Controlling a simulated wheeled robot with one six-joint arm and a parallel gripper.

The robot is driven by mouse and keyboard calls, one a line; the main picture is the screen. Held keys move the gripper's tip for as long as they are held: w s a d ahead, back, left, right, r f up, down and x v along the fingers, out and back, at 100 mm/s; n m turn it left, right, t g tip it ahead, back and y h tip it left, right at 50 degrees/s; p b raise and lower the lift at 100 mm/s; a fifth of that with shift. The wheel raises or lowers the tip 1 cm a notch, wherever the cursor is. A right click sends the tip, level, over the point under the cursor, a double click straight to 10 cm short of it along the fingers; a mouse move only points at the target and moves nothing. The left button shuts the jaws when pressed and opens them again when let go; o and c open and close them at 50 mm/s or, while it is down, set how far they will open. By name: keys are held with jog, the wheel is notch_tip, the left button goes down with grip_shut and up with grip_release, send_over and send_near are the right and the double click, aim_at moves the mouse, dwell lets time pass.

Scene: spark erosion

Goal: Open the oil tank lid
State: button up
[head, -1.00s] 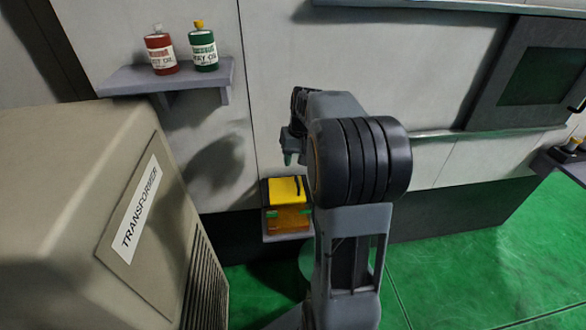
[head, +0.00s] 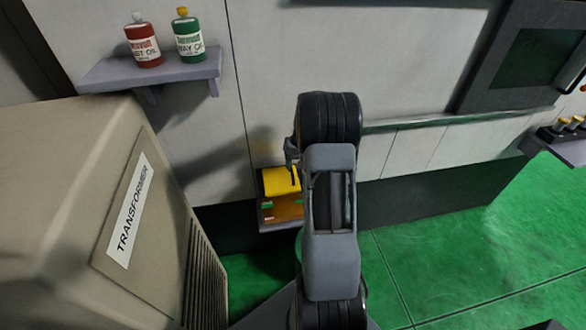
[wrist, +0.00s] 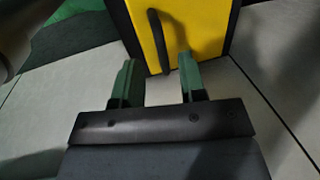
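The oil tank is a small box with a yellow lid (head: 278,181) and an amber, see-through body (head: 284,209), low against the wall in the head view. The lid looks shut. A dark handle (wrist: 158,40) stands on the yellow lid (wrist: 195,25) in the wrist view. My gripper (wrist: 158,78) is open, its two green fingers apart with nothing between them. The fingertips are close to the lid's edge, with the handle just beyond the gap between them. I cannot tell whether they touch the lid. In the head view my arm hides the gripper's fingers.
A beige transformer cabinet (head: 70,200) stands close on the left. A wall shelf (head: 150,72) holds a red bottle (head: 144,46) and a green bottle (head: 189,42). Green floor (head: 450,240) is clear on the right. A small shelf (head: 572,150) juts out at the far right.

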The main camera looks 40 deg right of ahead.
aim_at(292, 172)
jog(key=shift+w+a+f, duration=0.1)
jog(key=shift+a+f, duration=0.1)
jog(key=shift+f, duration=0.55)
jog(key=shift+w+a+f, duration=0.1)
jog(key=shift+a+f, duration=0.05)
jog(key=shift+f, duration=0.6)
grip_shut()
